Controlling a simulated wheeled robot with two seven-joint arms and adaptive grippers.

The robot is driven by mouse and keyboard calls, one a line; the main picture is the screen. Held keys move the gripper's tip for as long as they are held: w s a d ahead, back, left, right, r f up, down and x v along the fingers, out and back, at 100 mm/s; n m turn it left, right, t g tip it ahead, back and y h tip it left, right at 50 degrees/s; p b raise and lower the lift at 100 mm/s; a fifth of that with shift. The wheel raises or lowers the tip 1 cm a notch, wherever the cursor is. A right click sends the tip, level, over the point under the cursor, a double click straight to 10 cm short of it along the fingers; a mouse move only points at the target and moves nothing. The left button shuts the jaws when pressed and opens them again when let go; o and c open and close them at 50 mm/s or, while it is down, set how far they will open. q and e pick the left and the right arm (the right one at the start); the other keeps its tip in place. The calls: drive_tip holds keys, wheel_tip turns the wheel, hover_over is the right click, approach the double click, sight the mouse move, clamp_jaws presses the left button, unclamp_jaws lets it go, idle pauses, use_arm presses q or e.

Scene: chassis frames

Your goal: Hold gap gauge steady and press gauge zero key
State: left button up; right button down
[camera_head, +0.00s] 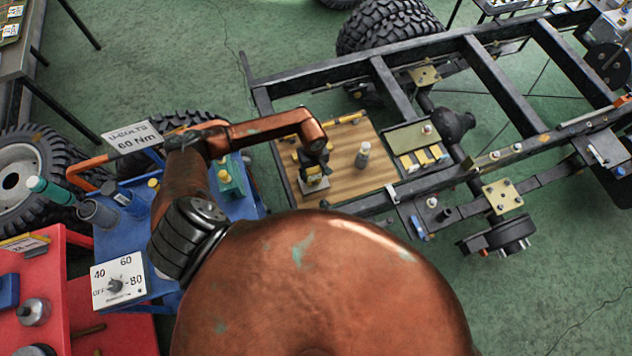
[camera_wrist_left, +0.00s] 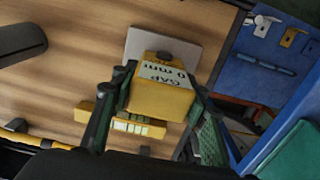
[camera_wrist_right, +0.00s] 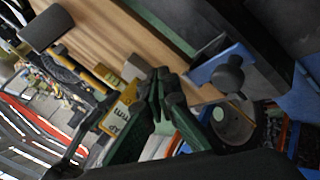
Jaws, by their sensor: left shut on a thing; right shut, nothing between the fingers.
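The gap gauge (camera_head: 313,181) is a small yellow block on a wooden board. In the left wrist view the gauge (camera_wrist_left: 160,101) has a pale label reading GAP 0 mm and a dark knob beyond its top edge. My left gripper (camera_head: 315,168) is shut on it; its fingers (camera_wrist_left: 163,76) press the two sides. My right gripper is not visible in the head view, where a copper part of me covers the lower middle. In its wrist view my right gripper (camera_wrist_right: 160,88) is shut and empty. I cannot clearly make out the zero key.
The wooden board (camera_head: 345,185) also carries a grey cylinder (camera_head: 362,156). The chassis frame (camera_head: 395,95) runs behind and right. A blue bench (camera_head: 125,235) with tools stands left.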

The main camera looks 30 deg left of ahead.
use_arm(q)
drive_tip(key=o, duration=1.4)
drive_tip(key=shift+c, duration=0.2)
